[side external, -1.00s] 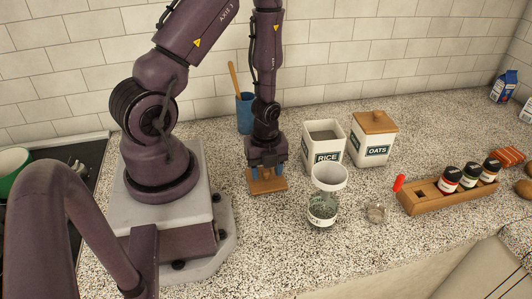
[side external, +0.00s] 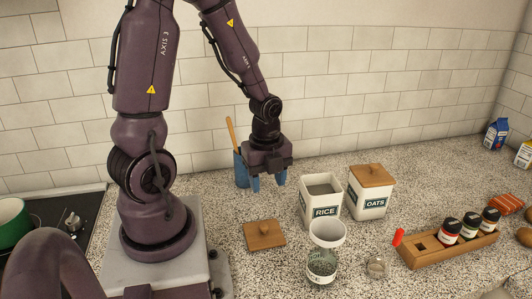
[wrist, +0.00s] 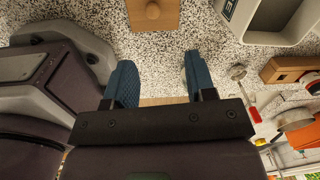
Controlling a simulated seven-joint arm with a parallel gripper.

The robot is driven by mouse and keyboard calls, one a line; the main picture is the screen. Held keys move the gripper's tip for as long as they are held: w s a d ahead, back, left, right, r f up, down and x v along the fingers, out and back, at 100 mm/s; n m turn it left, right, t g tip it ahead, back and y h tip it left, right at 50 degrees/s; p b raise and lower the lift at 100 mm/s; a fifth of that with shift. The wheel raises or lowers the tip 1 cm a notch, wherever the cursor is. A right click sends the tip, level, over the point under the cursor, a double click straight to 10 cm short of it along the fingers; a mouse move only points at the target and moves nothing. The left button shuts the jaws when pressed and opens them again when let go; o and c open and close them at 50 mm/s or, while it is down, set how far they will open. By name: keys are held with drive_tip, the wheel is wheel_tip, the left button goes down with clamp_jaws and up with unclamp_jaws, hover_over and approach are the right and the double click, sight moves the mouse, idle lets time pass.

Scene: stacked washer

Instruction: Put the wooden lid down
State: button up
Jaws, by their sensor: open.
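The wooden lid (side external: 263,235) lies flat on the speckled counter, left of the rice canister, with its round knob up. It also shows at the top edge of the wrist view (wrist: 153,14), partly cut off. My gripper (side external: 268,184) is above and behind the lid, apart from it, near the blue utensil holder. In the wrist view the blue fingers (wrist: 158,82) are spread with nothing between them. The white rice canister (side external: 321,203) stands open, without a lid.
The oats canister (side external: 370,192) with its own wooden lid stands right of the rice. A blue holder (side external: 240,170) with a wooden spoon is close behind my gripper.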

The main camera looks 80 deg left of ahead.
drive_tip(key=s+d+r+n+t, duration=0.1)
drive_tip(key=d+r+n+t, duration=0.1)
drive_tip(key=d+r+n, duration=0.3)
drive_tip(key=s+d+r+n+t, duration=0.1)
drive_tip(key=d+r+n+t, duration=0.2)
drive_tip(key=d+r+n, duration=0.3)
wheel_tip(320, 180, up, 9)
drive_tip(key=n, duration=0.5)
drive_tip(key=shift+s+d, duration=0.2)
drive_tip(key=shift+s, duration=0.15)
